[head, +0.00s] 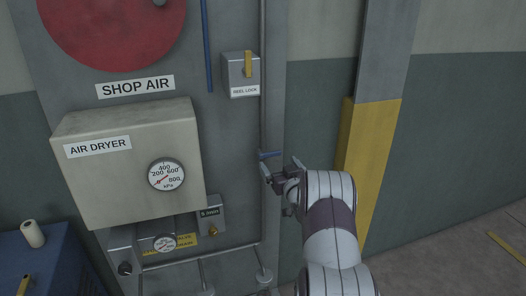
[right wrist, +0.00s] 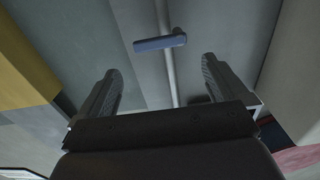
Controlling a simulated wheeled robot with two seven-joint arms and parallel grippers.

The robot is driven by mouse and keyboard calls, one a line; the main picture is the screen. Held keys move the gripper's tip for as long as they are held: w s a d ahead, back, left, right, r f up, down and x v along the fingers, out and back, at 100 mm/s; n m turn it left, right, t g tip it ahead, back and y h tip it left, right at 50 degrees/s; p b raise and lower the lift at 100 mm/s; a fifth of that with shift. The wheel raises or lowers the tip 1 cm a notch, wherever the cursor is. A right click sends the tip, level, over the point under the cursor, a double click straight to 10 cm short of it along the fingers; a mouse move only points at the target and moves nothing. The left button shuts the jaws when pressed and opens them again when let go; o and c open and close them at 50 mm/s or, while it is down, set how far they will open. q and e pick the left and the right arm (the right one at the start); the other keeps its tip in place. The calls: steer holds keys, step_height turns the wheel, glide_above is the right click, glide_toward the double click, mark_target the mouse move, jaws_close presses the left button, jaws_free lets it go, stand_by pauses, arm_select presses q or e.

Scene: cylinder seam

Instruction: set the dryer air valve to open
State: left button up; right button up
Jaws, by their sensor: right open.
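A blue lever handle (head: 270,154) sits on the vertical grey pipe (head: 263,80) to the right of the air dryer box (head: 130,160). The lever lies across the pipe, roughly level in the head view. In the right wrist view, the blue lever (right wrist: 158,43) is crosswise to the pipe (right wrist: 172,80), ahead of the fingertips. My right gripper (head: 281,172) is open and empty, just below and right of the lever in the head view. In the right wrist view its two fingers (right wrist: 160,75) stand apart with the lever beyond them, not between them. My left gripper is out of view.
A small box labelled REEL LOCK (head: 240,75) with a yellow lever is mounted above. A yellow and grey column (head: 368,140) stands right of the pipe. A drain box (head: 210,215), lower gauge (head: 164,242) and low pipes are below. A blue cabinet (head: 45,262) stands lower left.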

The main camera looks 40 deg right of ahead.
mark_target(270, 153)
steer(key=x, duration=0.9)
steer(key=shift+a+f+p, duration=0.1)
steer(key=shift+a+p, duration=0.05)
steer(key=shift+p, duration=0.2)
steer(key=shift+s, duration=0.1)
steer(key=c, duration=1.2)
